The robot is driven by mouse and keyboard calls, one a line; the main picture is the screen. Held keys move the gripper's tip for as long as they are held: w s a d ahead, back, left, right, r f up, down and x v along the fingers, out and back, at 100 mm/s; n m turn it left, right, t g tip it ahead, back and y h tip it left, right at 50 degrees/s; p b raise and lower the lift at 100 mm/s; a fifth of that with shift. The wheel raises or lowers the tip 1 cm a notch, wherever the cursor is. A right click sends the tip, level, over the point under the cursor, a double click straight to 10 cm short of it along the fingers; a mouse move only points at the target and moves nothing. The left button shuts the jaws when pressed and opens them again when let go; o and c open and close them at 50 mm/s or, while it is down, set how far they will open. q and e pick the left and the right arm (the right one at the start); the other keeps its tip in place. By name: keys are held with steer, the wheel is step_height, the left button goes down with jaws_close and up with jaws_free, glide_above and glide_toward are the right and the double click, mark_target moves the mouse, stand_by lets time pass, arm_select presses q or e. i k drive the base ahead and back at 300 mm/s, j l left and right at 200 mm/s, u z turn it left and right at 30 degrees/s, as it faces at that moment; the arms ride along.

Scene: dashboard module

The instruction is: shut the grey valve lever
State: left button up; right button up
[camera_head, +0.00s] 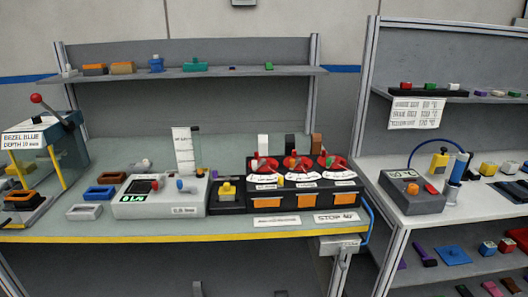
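I cannot make out the grey valve lever for certain. A grey metal fitting (339,245) sits under the front right corner of the left bench, and I cannot tell whether it holds the lever or how a lever there is turned. A blue pipe (369,220) curves down the bench's right end, close to this fitting. Neither of my grippers is in view.
The left bench (130,236) carries a grey box with a green display (160,197), a black unit with red round parts (302,185) and a lever press (60,145). A second bench stands right with a grey device (412,192). Shelves run behind both.

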mark_target(342, 265)
steer(key=i+u, duration=0.25)
steer(key=i, duration=0.3)
steer(key=i+u, duration=0.25)
steer(key=i, duration=0.25)
steer(key=l+z, duration=0.1)
steer(key=z, duration=0.3)
steer(key=k+l+z, duration=0.1)
steer(key=z, duration=0.25)
steer(key=l+z, duration=0.2)
steer(key=z, duration=0.2)
steer(key=l+z, duration=0.15)
steer(key=z, duration=0.2)
